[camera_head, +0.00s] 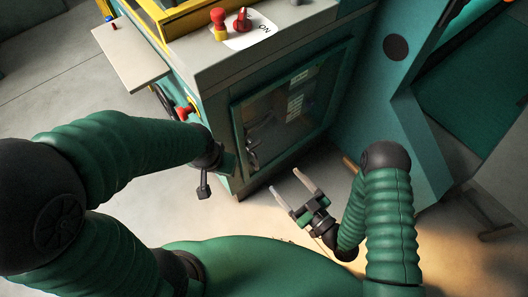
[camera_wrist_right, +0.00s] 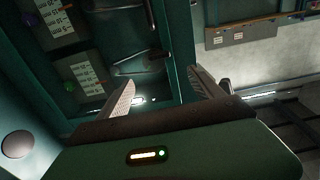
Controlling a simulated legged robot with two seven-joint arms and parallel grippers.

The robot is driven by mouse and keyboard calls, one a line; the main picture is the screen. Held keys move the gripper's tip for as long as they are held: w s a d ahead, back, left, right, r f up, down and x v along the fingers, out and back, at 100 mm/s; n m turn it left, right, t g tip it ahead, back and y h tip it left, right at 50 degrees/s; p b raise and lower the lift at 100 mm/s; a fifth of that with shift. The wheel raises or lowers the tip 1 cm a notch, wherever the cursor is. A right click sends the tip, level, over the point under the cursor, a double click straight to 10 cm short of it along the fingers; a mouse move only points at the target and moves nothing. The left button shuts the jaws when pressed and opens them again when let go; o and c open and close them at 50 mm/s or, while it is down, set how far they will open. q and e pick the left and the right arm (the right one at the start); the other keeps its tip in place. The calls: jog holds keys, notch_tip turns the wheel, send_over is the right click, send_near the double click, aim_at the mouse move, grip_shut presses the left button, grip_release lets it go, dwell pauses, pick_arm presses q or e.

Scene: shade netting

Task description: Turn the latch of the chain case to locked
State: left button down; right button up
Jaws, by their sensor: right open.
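The green machine cabinet has a framed, window-like front panel (camera_head: 282,112), which I take to be the chain case. Small white labels (camera_head: 297,88) and dark handle-like shapes (camera_head: 254,150) show in it; I cannot tell which part is the latch or how it is turned. My right gripper (camera_head: 285,179) is open and empty, low in front of the panel and apart from it. In the right wrist view its fingers (camera_wrist_right: 162,84) are spread, with the panel's dark interior and a grey lever-like part (camera_wrist_right: 142,62) beyond. My left gripper (camera_head: 226,163) is by the cabinet's left corner, its fingers mostly hidden.
A red knob (camera_head: 241,20) by an "ON" plate and a red-yellow button (camera_head: 218,23) sit on the cabinet top. A grey shelf (camera_head: 130,57) juts out left. A slanted green housing (camera_head: 385,85) stands right of the panel. Floor (camera_head: 262,222) before the cabinet is clear.

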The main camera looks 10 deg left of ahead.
aim_at(256, 147)
jog(key=b+x, duration=0.2)
jog(key=x, duration=1.3)
jog(key=shift+w, duration=0.15)
jog(key=shift+w+a, duration=0.25)
jog(key=shift+a, duration=0.15)
jog(key=shift+d, duration=0.15)
jog(key=c, duration=1.4)
